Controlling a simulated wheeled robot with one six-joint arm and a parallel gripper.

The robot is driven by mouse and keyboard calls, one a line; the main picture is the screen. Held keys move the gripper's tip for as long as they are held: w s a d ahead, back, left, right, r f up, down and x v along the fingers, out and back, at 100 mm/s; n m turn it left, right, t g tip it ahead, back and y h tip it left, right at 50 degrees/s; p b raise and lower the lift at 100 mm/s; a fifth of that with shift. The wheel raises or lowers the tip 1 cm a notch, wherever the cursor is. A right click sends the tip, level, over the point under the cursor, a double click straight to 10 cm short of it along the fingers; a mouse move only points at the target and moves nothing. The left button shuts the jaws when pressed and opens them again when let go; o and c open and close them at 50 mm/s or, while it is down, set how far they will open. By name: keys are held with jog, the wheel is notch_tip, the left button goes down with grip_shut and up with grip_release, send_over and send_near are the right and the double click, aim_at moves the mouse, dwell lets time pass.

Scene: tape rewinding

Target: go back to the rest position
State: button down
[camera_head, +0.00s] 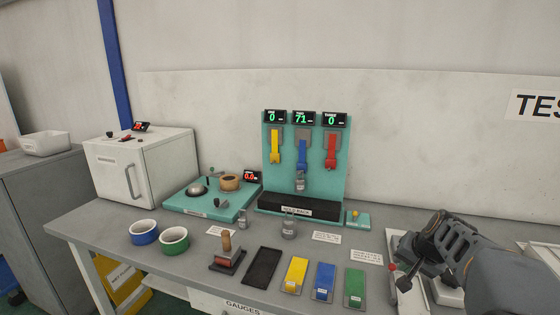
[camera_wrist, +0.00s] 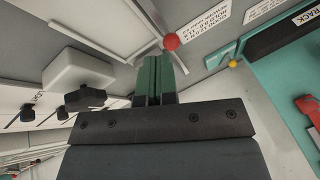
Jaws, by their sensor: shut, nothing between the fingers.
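My gripper (camera_head: 412,268) is at the right end of the bench in the head view, low over a pale device with a red ball knob (camera_head: 392,267). In the wrist view my gripper (camera_wrist: 159,62) shows its green finger pads together, with nothing between them. The red ball knob (camera_wrist: 170,42) appears just past the fingertips there. I cannot tell whether they touch it.
The teal rack (camera_head: 304,150) stands at the back with yellow, blue and red tapes under displays reading 0, 71 and 0. A weight hangs below the blue tape.

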jog(key=s+a+r+n+g+p, duration=0.1)
jog(key=s+a+r+n+p, duration=0.2)
jog(key=s+a+p, duration=0.2)
jog(key=s+a+r+n+p, duration=0.3)
jog(key=s+a+n+p, duration=0.1)
jog(key=s+a, duration=0.6)
jog(key=shift+s+a+r+g+h+p, duration=0.3)
jog(key=shift+s+a+g+p, duration=0.05)
jog(key=shift+g+p, duration=0.05)
